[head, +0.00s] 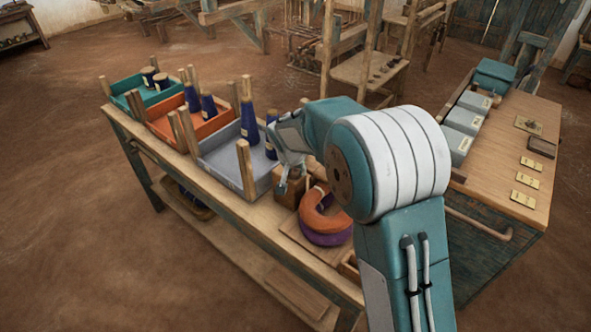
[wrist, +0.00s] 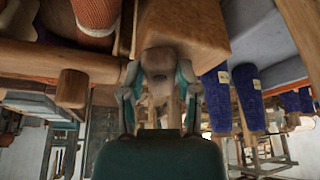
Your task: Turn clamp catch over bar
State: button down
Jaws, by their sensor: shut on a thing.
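In the wrist view my gripper (wrist: 160,78) has its two fingers on either side of a small rounded wooden piece, which looks like the clamp catch (wrist: 158,62), and is shut on it. The catch sits against a wooden block (wrist: 190,25). In the head view my gripper (head: 283,186) is low at the front edge of this block (head: 291,191), beside the grey tray. The catch is too small and hidden to make out there. A wooden bar (wrist: 60,60) shows left of the gripper in the wrist view; I cannot tell whether it is the task's bar.
Orange and purple rings (head: 325,222) lie just right of the block. The grey tray (head: 222,160), orange tray (head: 165,123) and teal tray (head: 125,93) hold blue cones and wooden posts. A side table (head: 500,150) stands right. Open floor lies left.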

jog(key=m+h, duration=0.1)
jog(key=m, duration=0.4)
jog(key=shift+w+a+g+h, duration=0.1)
jog(key=shift+a+g+h, duration=0.05)
jog(key=shift+g+h, duration=0.2)
dwell(0.4)
jog(key=shift+c, duration=1.6)
grip_release()
jog(key=shift+r, duration=0.1)
jog(key=v, duration=1.1)
jog(key=shift+a+r, duration=0.3)
